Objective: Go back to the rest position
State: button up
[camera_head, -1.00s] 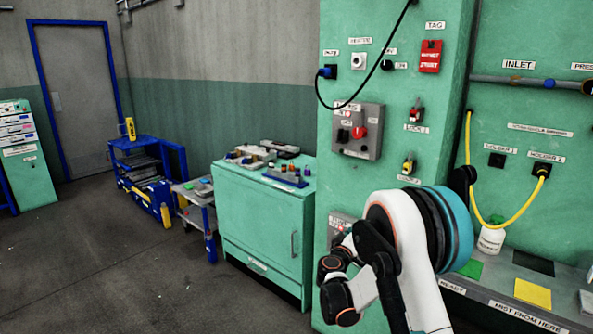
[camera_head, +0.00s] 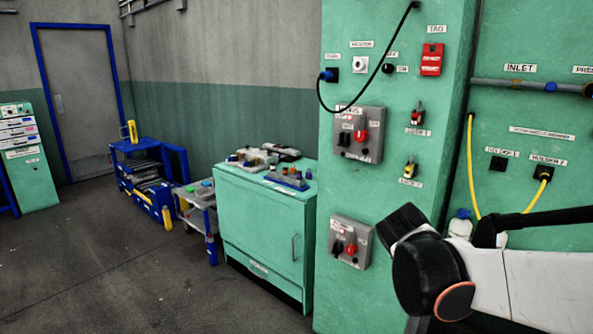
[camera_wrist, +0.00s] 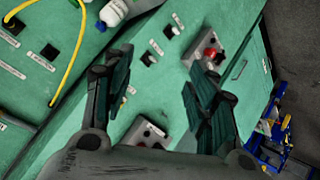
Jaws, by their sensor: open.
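My gripper (camera_wrist: 160,95) shows in the wrist view with its two dark fingers spread wide and nothing between them. It is in front of the green press panel (camera_wrist: 150,40), which looks tilted in that view. In the head view my arm reaches in from the right edge, in front of the lower right part of the green machine (camera_head: 390,200). The gripper's fingers cannot be made out in the head view.
Grey switch boxes with red knobs (camera_head: 360,135) (camera_head: 350,243) are on the panel. A yellow hose (camera_head: 472,165) and a white bottle (camera_head: 460,226) are near my arm. A green cabinet (camera_head: 262,232) and a blue cart (camera_head: 140,172) stand left. The floor (camera_head: 90,270) at left is clear.

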jog(key=s+a+f+y, duration=0.1)
jog(key=s+a, duration=0.1)
jog(key=s, duration=0.6)
jog(key=s+a+f+g+y, duration=0.1)
jog(key=s+a+f+y, duration=0.1)
jog(key=s, duration=0.6)
jog(key=s+a+f+g+y, duration=0.1)
jog(key=s+a+f+y, duration=0.1)
jog(key=s, duration=0.6)
jog(key=shift+s+a+m, duration=0.3)
jog(key=shift+s+a, duration=0.05)
jog(key=shift+s, duration=0.05)
jog(key=shift+c, duration=0.6)
